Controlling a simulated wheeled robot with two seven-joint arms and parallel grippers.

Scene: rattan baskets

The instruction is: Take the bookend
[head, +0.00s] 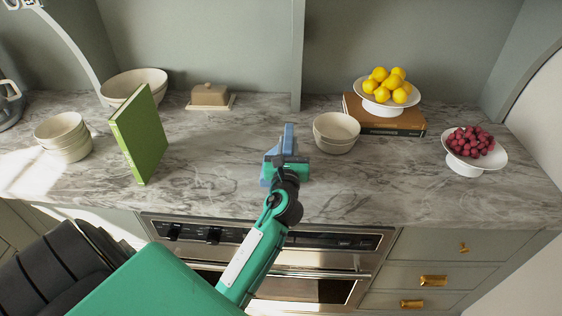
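The bookend (289,137) looks to be the blue piece near the middle of the counter. One blue part stands up beyond my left gripper, and another shows at the gripper's left side. My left gripper (284,160) is over the bookend and hides part of it. Its fingers are small and partly hidden, so I cannot tell whether they are shut on the bookend or open around it. I also cannot tell whether the bookend rests on the counter. My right gripper is not in view.
A green book (140,135) stands upright at left. Stacked bowls (337,132) stand close right of my gripper. Behind are a butter dish (210,96) and a lemon bowl (385,107) on books. A grape bowl (472,165) is at right. The counter's front middle is clear.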

